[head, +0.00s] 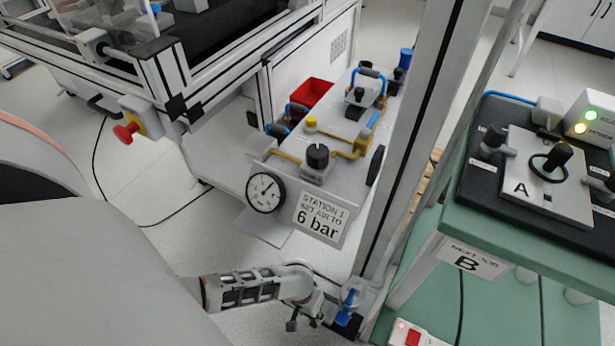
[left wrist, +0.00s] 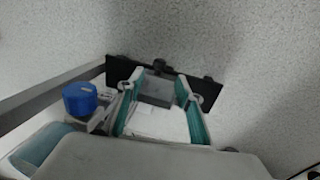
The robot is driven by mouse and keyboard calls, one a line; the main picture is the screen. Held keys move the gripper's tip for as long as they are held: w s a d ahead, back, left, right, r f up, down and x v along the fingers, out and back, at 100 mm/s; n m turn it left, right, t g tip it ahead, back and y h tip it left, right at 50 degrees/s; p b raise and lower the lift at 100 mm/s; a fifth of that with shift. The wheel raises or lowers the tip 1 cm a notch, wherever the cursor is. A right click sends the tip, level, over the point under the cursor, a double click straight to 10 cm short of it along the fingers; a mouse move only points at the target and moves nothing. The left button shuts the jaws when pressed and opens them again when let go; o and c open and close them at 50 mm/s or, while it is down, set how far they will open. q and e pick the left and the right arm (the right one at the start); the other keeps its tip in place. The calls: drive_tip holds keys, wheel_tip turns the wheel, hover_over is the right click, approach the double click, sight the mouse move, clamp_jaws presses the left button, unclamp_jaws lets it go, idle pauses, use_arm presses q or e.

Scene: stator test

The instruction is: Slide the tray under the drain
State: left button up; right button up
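My left gripper (head: 320,308) is low at the foot of the station frame, beside a clear bowl with a blue part (head: 350,298), which may be the drain. In the left wrist view its two teal-padded fingers (left wrist: 160,82) stand apart. A grey block (left wrist: 155,92) shows between them; I cannot tell whether they touch it. A flat black piece (left wrist: 120,70), possibly the tray, lies just beyond the fingertips above the speckled floor. A blue cap (left wrist: 80,98) and a pale blue clear part (left wrist: 38,148) are left of the fingers. My right gripper is not in view.
A frame post (head: 415,130) rises right of the gripper. Above is the station panel with a gauge (head: 265,192) and a "6 bar" sign (head: 320,217). A green bench (head: 500,250) stands at the right. The floor left of the arm is mostly clear, apart from a cable.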

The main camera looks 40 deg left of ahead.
use_arm(q)
drive_tip(key=shift+s+a+r, duration=0.1)
drive_tip(key=shift+a+r, duration=0.1)
drive_tip(key=shift+r, duration=0.9)
drive_tip(key=shift+a+r, duration=0.2)
drive_tip(key=shift+r, duration=0.9)
